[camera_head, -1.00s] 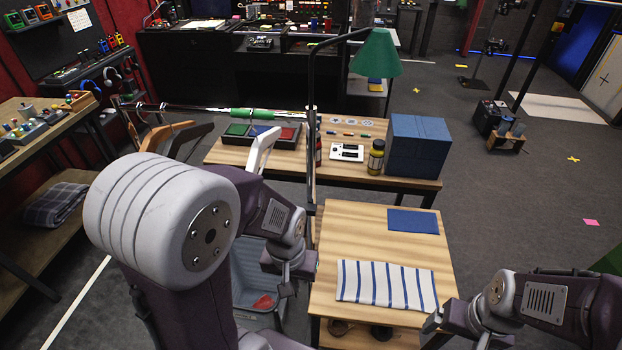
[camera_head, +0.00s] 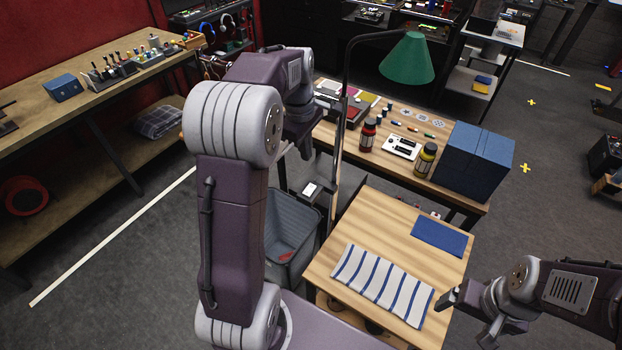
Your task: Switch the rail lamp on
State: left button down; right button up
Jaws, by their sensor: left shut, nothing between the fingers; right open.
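The lamp has a green cone shade (camera_head: 408,60) on a dark arm that bends over from a tall pole (camera_head: 340,140). I cannot tell from the shade whether it is lit. A small dark box with a white face (camera_head: 312,188) sits low beside the pole, above a grey bin; it looks like a switch, but its setting is too small to read. My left gripper (camera_head: 302,150) is shut and empty, left of the pole and above the box, partly hidden by my arm. My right gripper (camera_head: 468,318) is open and empty at the near table's right edge.
The near wooden table (camera_head: 385,215) holds a striped cloth (camera_head: 382,284) and a blue mat (camera_head: 439,236). The far table carries a blue box (camera_head: 474,162), bottles and a tray. A grey bin (camera_head: 290,235) stands left of the near table.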

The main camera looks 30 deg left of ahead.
pick_arm(q)
notch_tip(320, 180, down, 3)
jog(key=p, duration=0.1)
send_near(312, 187)
jog(key=shift+w+d+f, duration=0.15)
jog(key=shift+d+f, duration=0.15)
jog(key=shift+f, duration=0.05)
jog(key=f, duration=0.3)
jog(key=f+p, duration=0.1)
jog(key=f, duration=0.1)
jog(key=shift+w+a+f, duration=0.2)
jog(key=shift+w+a, duration=0.05)
jog(key=shift+a, duration=0.15)
jog(key=shift+f, duration=0.25)
jog(key=shift+w+d+f, duration=0.1)
jog(key=shift+w+d, duration=0.05)
jog(key=shift+d, duration=0.05)
pick_arm(e)
notch_tip(312, 187, up, 2)
jog(key=shift+d+r, duration=0.1)
